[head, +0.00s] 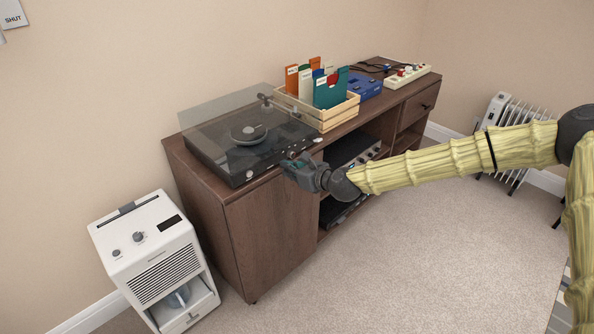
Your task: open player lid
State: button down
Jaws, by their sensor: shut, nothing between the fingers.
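The record player (238,172) is a dark turntable on the left end of the wooden cabinet, with a round platter (248,133) and a tonearm at its right. Its lid (215,108) is a smoky see-through panel, which appears raised and tilted up along the back edge. I cannot tell its exact angle. The platter is in plain view. My gripper (290,162) is shut and empty, just off the front right corner of the player, near the cabinet's front edge. I cannot tell whether it touches the player. The wrist hides part of the cabinet front.
A wooden crate (326,117) of colored sleeves stands right of the player. A blue box (364,87) and a cream box (407,77) stand farther right on the cabinet (270,215). A white dehumidifier-like appliance (150,245) stands at left. Carpet before the cabinet is clear.

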jog(key=shift+w+a+r, duration=0.2)
jog(key=shift+w+a, duration=0.4)
jog(key=shift+w, duration=0.05)
jog(key=shift+s+r+p, duration=0.1)
jog(key=shift+r+p, duration=0.35)
jog(key=shift+r, duration=1.05)
jog(key=shift+r, duration=0.1)
